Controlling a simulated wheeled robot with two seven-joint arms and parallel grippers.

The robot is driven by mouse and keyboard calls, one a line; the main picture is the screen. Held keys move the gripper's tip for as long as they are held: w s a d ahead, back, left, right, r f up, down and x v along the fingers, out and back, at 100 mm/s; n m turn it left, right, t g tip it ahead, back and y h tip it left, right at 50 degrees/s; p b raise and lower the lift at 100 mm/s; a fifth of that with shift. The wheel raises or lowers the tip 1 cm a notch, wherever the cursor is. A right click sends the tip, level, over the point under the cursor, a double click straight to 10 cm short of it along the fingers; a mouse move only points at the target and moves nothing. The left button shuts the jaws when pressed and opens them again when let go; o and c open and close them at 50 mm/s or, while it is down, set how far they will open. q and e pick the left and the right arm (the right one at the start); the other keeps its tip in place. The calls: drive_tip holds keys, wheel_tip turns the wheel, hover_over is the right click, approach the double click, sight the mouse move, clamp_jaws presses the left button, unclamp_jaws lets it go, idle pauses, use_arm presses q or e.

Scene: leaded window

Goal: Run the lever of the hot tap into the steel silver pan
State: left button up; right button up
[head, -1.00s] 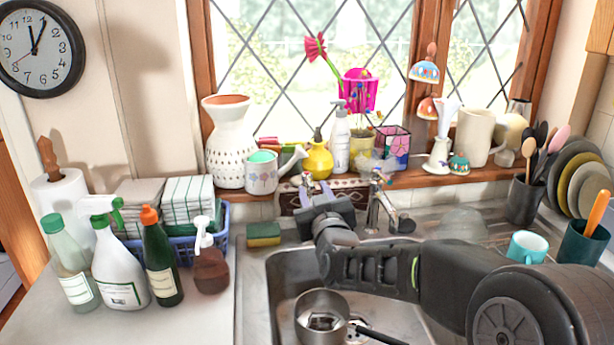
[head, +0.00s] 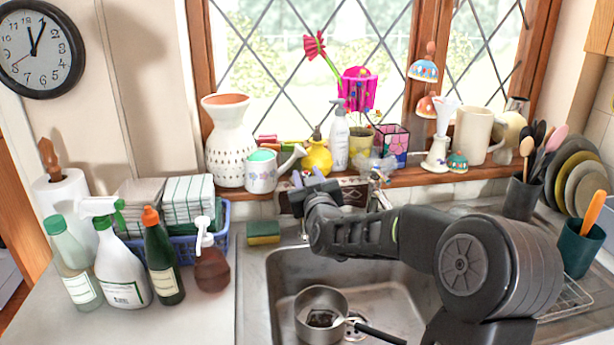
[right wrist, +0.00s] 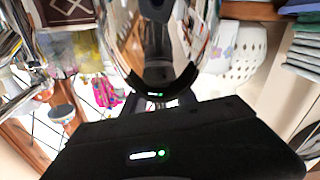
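The steel silver pan (head: 309,327) stands upright in the sink bowl, its black handle pointing right. A dark patch shows inside it; I cannot tell what it is. My right gripper (head: 308,178) is at the back of the sink, its two pale fingertips apart. It hides most of the left tap, with only a slim chrome stem (head: 304,230) showing below. In the right wrist view a large curved chrome surface (right wrist: 190,45) lies very close in front of the gripper. The lever is not clearly seen. My left gripper is not in view.
A second chrome tap (head: 376,190) stands behind my right arm. A sponge (head: 263,233) lies left of the gripper. The sill holds a vase (head: 229,150), watering can (head: 262,174) and yellow pot (head: 316,158). Bottles (head: 162,260) crowd the left counter. The sink bowl has free room.

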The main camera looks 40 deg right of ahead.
drive_tip(key=shift+c, duration=0.2)
clamp_jaws()
idle(1.1)
